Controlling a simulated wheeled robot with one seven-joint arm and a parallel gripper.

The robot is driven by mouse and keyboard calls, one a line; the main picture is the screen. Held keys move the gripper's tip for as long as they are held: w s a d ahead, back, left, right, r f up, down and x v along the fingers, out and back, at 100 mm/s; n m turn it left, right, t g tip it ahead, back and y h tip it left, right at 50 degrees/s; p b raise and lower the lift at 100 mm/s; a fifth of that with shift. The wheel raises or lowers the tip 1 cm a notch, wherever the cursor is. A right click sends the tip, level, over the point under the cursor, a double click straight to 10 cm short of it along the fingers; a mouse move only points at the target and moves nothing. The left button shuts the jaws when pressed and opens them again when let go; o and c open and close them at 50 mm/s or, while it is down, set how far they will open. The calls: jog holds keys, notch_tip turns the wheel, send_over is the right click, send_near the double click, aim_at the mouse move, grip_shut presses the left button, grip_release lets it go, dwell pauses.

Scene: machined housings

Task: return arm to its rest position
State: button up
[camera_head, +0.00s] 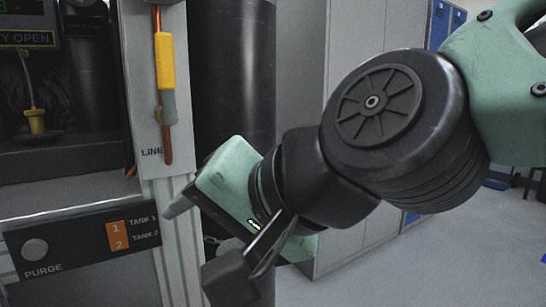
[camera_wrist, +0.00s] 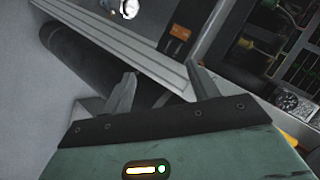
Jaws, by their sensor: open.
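My gripper (camera_head: 208,236) is at the lower middle of the head view, at the end of my green and black arm. Its two fingers are spread apart with nothing between them. In the wrist view my gripper (camera_wrist: 165,88) also shows open and empty, in front of the grey machine frame. In the head view it hangs in front of the machine's frame post, to the right of the PURGE panel (camera_head: 85,243). I cannot tell whether any part of it touches the machine.
A yellow and orange tool-like part (camera_head: 166,62) hangs on the post marked LINE. An orange 1/2 switch (camera_head: 118,236) sits on the panel. A dark cylinder (camera_head: 232,75) stands behind. Grey cabinets (camera_head: 352,235) and blue lockers (camera_head: 440,25) are at the back. Floor at the lower right is clear.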

jog(key=s+d+f+n+g+h, duration=0.3)
jog(key=s+d+f+n+h, duration=0.1)
jog(key=d+f, duration=0.55)
jog(key=s+d+f+n+g+h, duration=0.3)
jog(key=d+f+n+h, duration=0.1)
jog(key=d+f, duration=0.6)
notch_tip(320, 180, up, 19)
jog(key=d+p, duration=0.1)
jog(key=p, duration=1.7)
jog(key=shift+s+d+n+h, duration=0.25)
jog(key=shift+n+h, duration=0.05)
